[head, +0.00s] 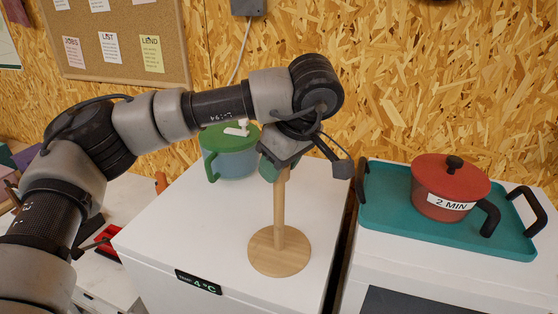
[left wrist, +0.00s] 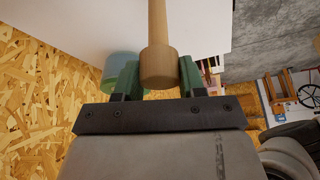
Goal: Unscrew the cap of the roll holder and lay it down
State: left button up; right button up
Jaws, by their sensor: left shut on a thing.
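The wooden roll holder (head: 280,215) stands upright on its round base on the white 4 °C box. Its post also shows in the left wrist view (left wrist: 157,22), running to a thicker wooden cap (left wrist: 159,66). My left gripper (head: 275,165) is at the top of the post. In the left wrist view its green fingers (left wrist: 160,78) sit on both sides of the cap and are shut on it. In the head view the gripper hides the cap. I cannot tell whether the cap is loose. My right gripper is in neither view.
A teal pot with a green lid (head: 230,165) stands behind the holder on the white box (head: 180,225). On the right, a teal tray (head: 385,210) carries a red "2 MIN" pot (head: 440,200). The box top around the base is clear.

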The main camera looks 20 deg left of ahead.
pick_arm(q)
jog(key=shift+n+g+p, duration=0.4)
jog(key=shift+n+p, duration=0.2)
jog(key=shift+n, duration=0.5)
jog(key=o, duration=1.1)
jog(key=shift+c, duration=0.2)
